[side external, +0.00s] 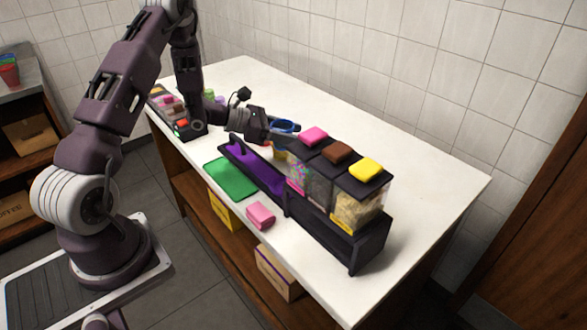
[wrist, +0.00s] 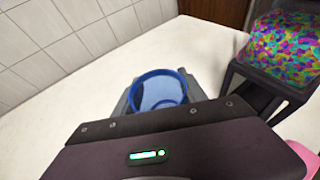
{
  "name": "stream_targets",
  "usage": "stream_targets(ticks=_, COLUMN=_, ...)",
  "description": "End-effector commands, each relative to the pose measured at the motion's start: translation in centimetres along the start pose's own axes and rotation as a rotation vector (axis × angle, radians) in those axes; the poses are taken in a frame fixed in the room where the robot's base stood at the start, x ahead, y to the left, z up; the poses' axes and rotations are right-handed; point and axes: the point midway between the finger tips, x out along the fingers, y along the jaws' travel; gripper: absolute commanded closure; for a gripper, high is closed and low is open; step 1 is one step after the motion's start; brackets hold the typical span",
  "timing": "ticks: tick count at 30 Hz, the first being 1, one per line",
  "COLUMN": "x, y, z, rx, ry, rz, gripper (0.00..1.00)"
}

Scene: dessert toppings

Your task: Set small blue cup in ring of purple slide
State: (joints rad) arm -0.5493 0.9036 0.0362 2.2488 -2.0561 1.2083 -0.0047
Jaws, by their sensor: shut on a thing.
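A small blue cup (wrist: 160,90) is between the fingers of my gripper in the wrist view, its round rim facing the camera. The cup (side external: 284,126) also shows in the side external view, held above the counter near the topping dispenser. My gripper (side external: 281,134) is shut on it. The purple slide (side external: 259,170) lies in the black dispenser frame, just below and in front of my gripper. I cannot make out the ring of the slide clearly. The fingertips are partly hidden by the cup and the gripper body.
A dark tray with small items (side external: 172,106) stands at left. The back of the counter is clear.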

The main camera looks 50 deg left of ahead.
Motion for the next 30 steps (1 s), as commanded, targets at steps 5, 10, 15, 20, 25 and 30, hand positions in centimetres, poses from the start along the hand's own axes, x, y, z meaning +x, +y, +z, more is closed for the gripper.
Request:
stream_targets(ticks=5, x=-6.2, y=0.6, z=-5.9, rx=0.035, ry=0.003, rz=-0.095, gripper=0.89)
stream_targets(ticks=10, x=-12.1, y=-1.6, z=-10.2, rx=0.076, ry=0.000, rz=-0.191, gripper=0.89)
stream_targets(ticks=15, x=-15.0, y=-3.6, z=-11.9, rx=0.100, ry=-0.001, rz=-0.243, gripper=0.89)
stream_targets(ticks=20, x=-12.1, y=-5.1, z=-10.7, rx=0.106, ry=-0.003, rz=-0.259, gripper=0.89)
stream_targets(ticks=25, x=-7.1, y=-6.6, z=-8.6, rx=0.107, ry=-0.002, rz=-0.259, gripper=0.89)
stream_targets(ticks=30, x=-3.9, y=-7.4, z=-7.3, rx=0.107, ry=-0.001, rz=-0.254, gripper=0.89)
